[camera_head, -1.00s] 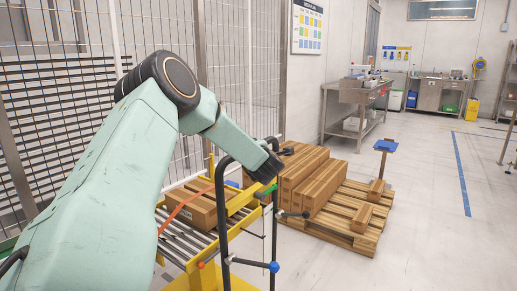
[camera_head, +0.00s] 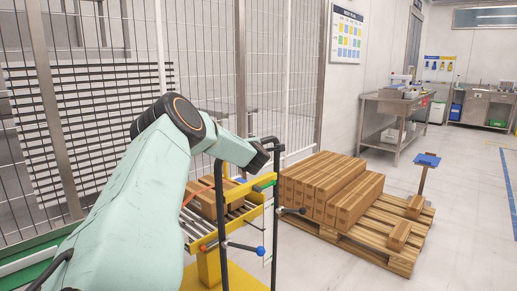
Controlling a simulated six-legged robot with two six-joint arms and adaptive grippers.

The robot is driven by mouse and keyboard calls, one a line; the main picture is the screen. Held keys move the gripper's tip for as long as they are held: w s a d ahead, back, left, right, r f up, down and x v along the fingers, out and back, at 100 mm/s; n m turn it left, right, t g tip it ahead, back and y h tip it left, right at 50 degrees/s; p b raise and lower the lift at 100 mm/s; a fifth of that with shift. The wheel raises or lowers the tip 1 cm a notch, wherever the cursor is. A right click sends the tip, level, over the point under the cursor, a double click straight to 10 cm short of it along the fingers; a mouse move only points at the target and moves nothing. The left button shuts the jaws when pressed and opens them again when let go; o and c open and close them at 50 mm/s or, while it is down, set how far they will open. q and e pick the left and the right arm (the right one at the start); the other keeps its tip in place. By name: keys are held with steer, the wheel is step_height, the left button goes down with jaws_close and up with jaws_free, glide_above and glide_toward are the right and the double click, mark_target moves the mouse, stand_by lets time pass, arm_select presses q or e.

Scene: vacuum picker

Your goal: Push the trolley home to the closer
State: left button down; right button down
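The trolley (camera_head: 209,249) is yellow with a roller top and an upright black tube handle, at the lower middle of the head view. A brown carton (camera_head: 205,201) with an orange strap lies on its rollers. My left arm reaches in from the left, and its dark gripper (camera_head: 263,155) is at the top of the trolley's handle. I cannot tell whether its fingers are closed around the bar. My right gripper is not in view. I cannot pick out the closer for certain.
A wooden pallet (camera_head: 385,251) with long brown cartons (camera_head: 330,187) stands close right of the trolley. A wire fence (camera_head: 85,60) runs behind on the left. A green-edged thing (camera_head: 22,272) is at lower left. A steel table (camera_head: 395,112) stands farther back.

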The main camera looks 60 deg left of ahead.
arm_select(q)
steer(key=shift+s+a+r, duration=0.1)
steer(key=shift+a+r, duration=0.05)
steer(key=shift+r, duration=0.05)
steer(key=c, duration=1.5)
jaws_free()
steer(key=o, duration=0.4)
steer(key=shift+a+f, duration=0.1)
steer(key=shift+f, duration=0.1)
steer(key=shift+r, duration=0.1)
steer(key=shift+d, duration=0.2)
steer(key=shift+s+d, duration=0.15)
steer(key=shift+s, duration=0.05)
steer(key=v, duration=0.7)
steer(key=shift+w, duration=0.1)
